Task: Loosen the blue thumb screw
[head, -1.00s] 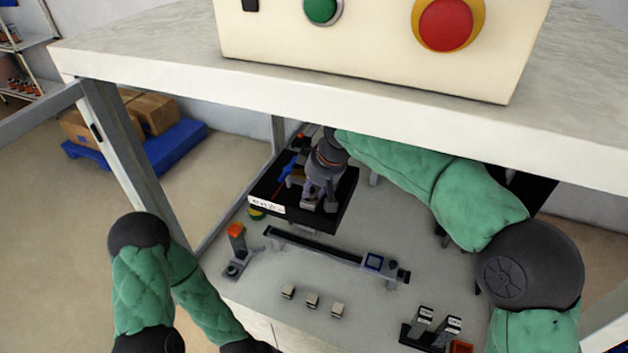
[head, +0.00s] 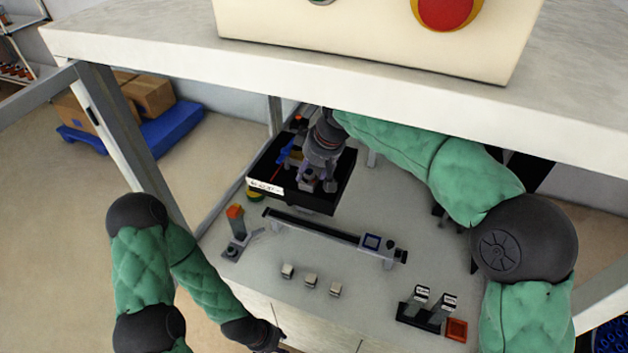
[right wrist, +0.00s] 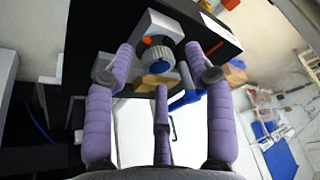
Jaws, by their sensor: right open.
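My right gripper (head: 318,184) is over the black box-shaped unit (head: 327,205) under the shelf. In the right wrist view its purple fingers (right wrist: 160,58) are spread, with nothing held between them. A grey block with a round silver knob (right wrist: 159,60) lies between and beyond the fingertips. I cannot tell for sure which blue part is the thumb screw. My left gripper (head: 268,342) is low at the bottom edge, partly cut off, away from the unit.
The shelf (head: 370,85) hangs over the work area and carries a cream button box (head: 370,35). A dark rail (head: 320,238), several small grey blocks, an orange-topped post (head: 236,220) and a black holder (head: 420,318) stand on the table. Table space between them is clear.

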